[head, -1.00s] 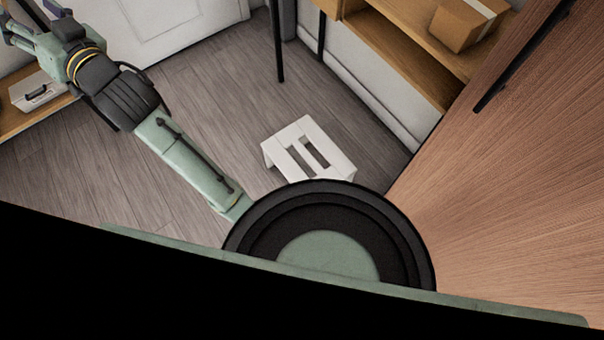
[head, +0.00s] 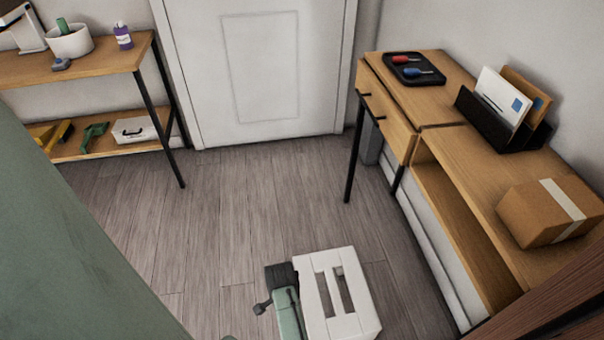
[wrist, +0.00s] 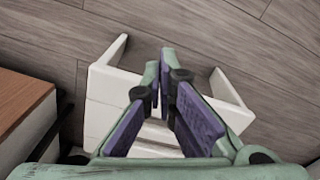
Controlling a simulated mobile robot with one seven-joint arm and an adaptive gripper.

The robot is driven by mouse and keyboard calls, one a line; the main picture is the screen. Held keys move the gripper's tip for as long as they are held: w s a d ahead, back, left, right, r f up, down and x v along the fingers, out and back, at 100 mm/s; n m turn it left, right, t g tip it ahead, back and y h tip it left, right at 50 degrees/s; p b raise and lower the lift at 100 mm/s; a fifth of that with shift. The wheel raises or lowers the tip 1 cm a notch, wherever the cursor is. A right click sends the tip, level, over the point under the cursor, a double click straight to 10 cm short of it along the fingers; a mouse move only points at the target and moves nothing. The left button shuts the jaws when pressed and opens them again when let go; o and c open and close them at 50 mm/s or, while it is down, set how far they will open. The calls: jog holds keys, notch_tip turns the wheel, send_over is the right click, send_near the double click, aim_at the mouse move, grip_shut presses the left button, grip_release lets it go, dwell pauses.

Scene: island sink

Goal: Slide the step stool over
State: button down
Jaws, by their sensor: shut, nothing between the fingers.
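The white step stool (head: 352,325) stands upright on the floor at the lower middle of the head view, with two long slots in its top. In the wrist view the stool (wrist: 100,108) shows as white panels on both sides of and behind my fingers. My gripper (wrist: 163,82) is shut and empty, its purple-padded fingers close together in front of the stool. Whether they touch it is unclear. In the head view my green and dark arm end is at the stool's left side, and the fingers are not clearly visible.
A wooden desk (head: 455,170) with a cardboard box (head: 548,212) stands right of the stool. A shelf table (head: 85,68) is at the back left, and a white door (head: 262,75) at the back. Grey floor (head: 235,205) is clear between them.

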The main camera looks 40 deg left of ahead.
jog(key=w+d+f, duration=0.1)
jog(key=w+f, duration=0.2)
jog(key=f, duration=0.6)
jog(key=shift+w, duration=0.4)
jog(key=shift+d, duration=0.1)
jog(key=w+d+b, duration=0.4)
jog(key=w, duration=0.7)
jog(key=w+d+b, duration=0.4)
jog(key=w, duration=0.7)
jog(key=w+d+b, duration=0.3)
jog(key=w+d, duration=0.1)
jog(key=w, duration=0.7)
jog(key=shift+w+b, duration=0.35)
jog(key=shift+b, duration=0.05)
jog(key=shift+s+r, duration=0.1)
